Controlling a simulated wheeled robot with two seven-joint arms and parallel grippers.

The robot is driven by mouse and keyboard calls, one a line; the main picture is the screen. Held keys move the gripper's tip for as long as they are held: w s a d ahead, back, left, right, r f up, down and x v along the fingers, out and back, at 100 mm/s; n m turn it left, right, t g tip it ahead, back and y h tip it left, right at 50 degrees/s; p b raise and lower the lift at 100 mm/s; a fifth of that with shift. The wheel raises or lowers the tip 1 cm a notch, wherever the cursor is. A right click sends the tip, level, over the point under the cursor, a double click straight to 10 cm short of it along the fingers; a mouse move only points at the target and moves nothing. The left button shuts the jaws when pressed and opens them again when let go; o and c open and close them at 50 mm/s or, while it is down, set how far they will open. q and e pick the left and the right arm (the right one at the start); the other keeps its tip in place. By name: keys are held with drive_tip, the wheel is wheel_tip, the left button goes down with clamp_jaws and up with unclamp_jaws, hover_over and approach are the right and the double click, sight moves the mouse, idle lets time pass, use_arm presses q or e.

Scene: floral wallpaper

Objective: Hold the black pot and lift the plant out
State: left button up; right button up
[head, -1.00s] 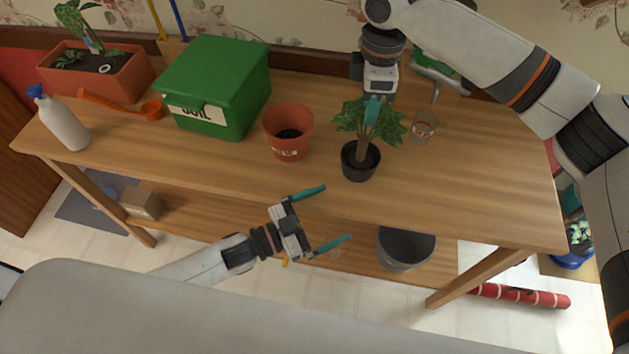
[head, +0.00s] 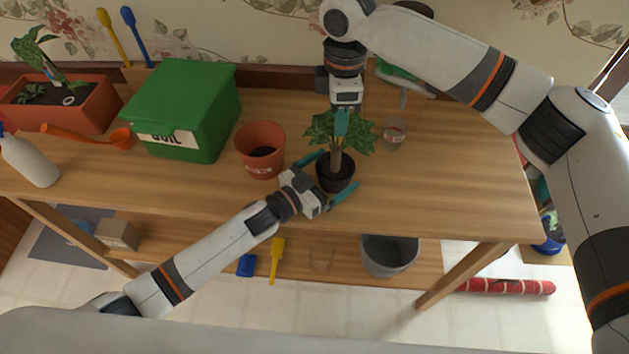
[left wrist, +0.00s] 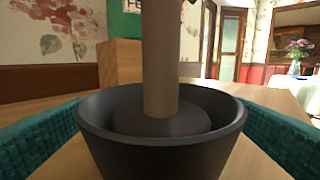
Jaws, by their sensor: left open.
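The black pot (head: 335,176) stands upright on the wooden table and holds the plant (head: 338,133), with green leaves and a thick brown stem. My left gripper (head: 338,168) is open, with its teal fingers on either side of the pot. In the left wrist view the pot (left wrist: 160,150) sits between the two fingers, with the stem (left wrist: 160,60) rising from it. My right gripper (head: 342,122) reaches down from above among the leaves by the stem. One teal finger shows, so its opening and any contact with the stem are unclear.
On the table (head: 440,190), a terracotta pot (head: 260,150) stands left of the black pot and a small glass (head: 393,133) stands right. The green soil box (head: 185,110), orange trowel (head: 85,138) and white spray bottle (head: 28,160) are further left. The right tabletop is clear.

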use_arm(q)
drive_tip(key=shift+w+d, duration=0.45)
drive_tip(key=shift+w, duration=0.05)
drive_tip(key=c, duration=1.1)
drive_tip(key=shift+o, duration=0.2)
